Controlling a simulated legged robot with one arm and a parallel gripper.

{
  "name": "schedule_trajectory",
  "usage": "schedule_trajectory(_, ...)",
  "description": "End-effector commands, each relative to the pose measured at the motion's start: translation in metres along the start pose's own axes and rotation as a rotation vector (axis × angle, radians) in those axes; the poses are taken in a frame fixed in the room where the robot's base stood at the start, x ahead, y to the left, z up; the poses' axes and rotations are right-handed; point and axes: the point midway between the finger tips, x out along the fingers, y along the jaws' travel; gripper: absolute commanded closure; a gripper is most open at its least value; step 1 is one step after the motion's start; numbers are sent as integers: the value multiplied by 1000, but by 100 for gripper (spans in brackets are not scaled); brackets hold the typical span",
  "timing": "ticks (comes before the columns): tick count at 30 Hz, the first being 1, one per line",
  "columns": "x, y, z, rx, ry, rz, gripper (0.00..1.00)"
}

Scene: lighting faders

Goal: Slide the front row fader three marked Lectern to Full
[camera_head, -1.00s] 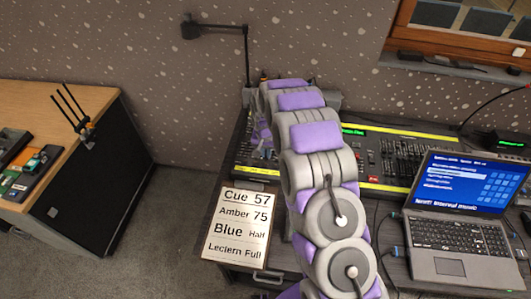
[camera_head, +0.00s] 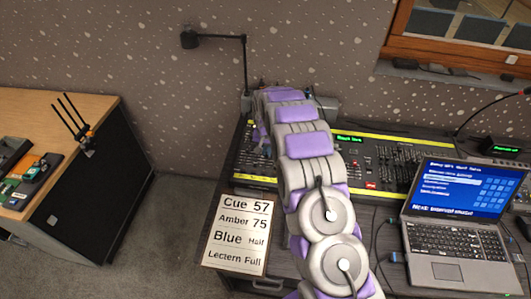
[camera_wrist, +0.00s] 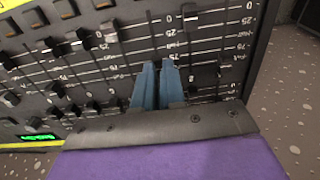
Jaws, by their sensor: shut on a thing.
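The lighting console (camera_head: 378,160) stands on the desk, partly hidden behind my arm. In the wrist view its fader panel (camera_wrist: 115,70) shows several slots, black caps and scale numbers, turned upside down. My gripper (camera_wrist: 157,68) has its two blue fingers close together, pointing at the panel among the slots. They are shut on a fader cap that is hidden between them. I cannot read a Lectern label in the wrist view.
Neighbouring black fader caps (camera_wrist: 57,91) sit left of my fingers, and a dark cap (camera_wrist: 206,75) is close on the right. The console's edge (camera_wrist: 262,50) lies further right. An open laptop (camera_head: 460,205) stands right of my arm. A black lamp (camera_head: 215,38) rises behind the console.

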Motion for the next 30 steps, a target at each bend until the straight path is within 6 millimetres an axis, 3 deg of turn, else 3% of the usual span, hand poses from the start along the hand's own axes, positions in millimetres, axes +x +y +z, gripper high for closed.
schedule_trajectory(1, 21, 11, 11, 5, -42, 20, 100)
schedule_trajectory(9, 22, 11, 4, 4, -43, 21, 100)
schedule_trajectory(10, 22, 11, 4, 4, -43, 21, 90)
schedule_trajectory(16, 22, 12, 4, 4, -44, 21, 74)
schedule_trajectory(30, -11, 13, 3, 4, -32, 16, 74)
